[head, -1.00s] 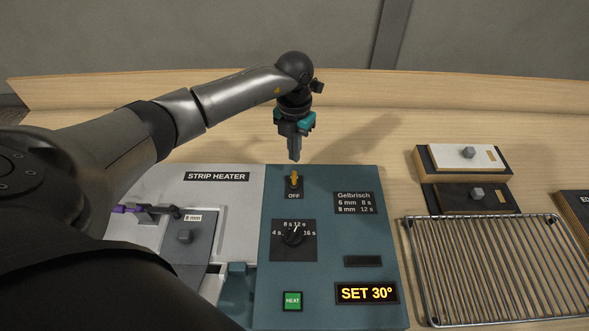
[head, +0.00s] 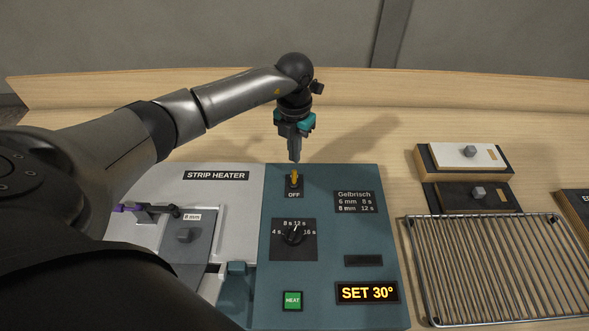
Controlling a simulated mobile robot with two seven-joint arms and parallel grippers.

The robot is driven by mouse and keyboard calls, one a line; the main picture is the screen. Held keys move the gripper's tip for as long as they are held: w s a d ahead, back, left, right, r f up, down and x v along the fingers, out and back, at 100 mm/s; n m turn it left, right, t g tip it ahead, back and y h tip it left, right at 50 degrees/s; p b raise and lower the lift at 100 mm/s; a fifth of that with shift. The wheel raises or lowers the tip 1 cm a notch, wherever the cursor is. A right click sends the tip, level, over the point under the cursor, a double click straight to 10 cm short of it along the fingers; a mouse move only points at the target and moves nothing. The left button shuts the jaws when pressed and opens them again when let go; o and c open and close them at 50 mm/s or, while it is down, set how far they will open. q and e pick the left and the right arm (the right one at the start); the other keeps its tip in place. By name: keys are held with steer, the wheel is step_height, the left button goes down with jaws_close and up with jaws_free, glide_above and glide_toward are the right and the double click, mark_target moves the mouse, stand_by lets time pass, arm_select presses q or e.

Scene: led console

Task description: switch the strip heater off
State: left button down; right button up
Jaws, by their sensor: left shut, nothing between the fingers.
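The strip heater's teal console (head: 335,210) stands in the middle of the bench. Its yellow toggle switch (head: 294,179) sits near the top, above the label OFF, and its lever points up, away from that label. My left gripper (head: 295,160) is shut and empty, pointing down just above and behind the switch; I cannot tell whether it touches the lever. Below are a timer dial (head: 293,234), a green HEAT button (head: 292,300) and a lit display reading SET 30° (head: 367,293). My right gripper is not in view.
A wire rack (head: 495,270) lies at the right. Two blocks with grey knobs, one white-topped (head: 462,157) and one dark (head: 475,195), sit behind it. The heater's pale left part (head: 215,192) is partly hidden by my left arm. The bench behind the console is clear.

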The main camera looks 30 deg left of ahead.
mark_target(294, 171)
arm_select(q)
steer(key=shift+f+b, duration=0.75)
steer(key=shift+f, duration=0.3)
steer(key=shift+s, duration=0.1)
steer(key=shift+s+d+p, duration=0.2)
steer(key=shift+s+p, duration=0.15)
steer(key=shift+p, duration=0.1)
steer(key=shift+s+d+f+p, duration=0.1)
steer(key=shift+s+d+p, duration=0.3)
steer(key=shift+s+p, duration=0.25)
step_height(294, 171, up, 7)
steer(key=p, duration=0.5)
steer(key=shift+w+a, duration=0.2)
steer(key=shift+w, duration=0.15)
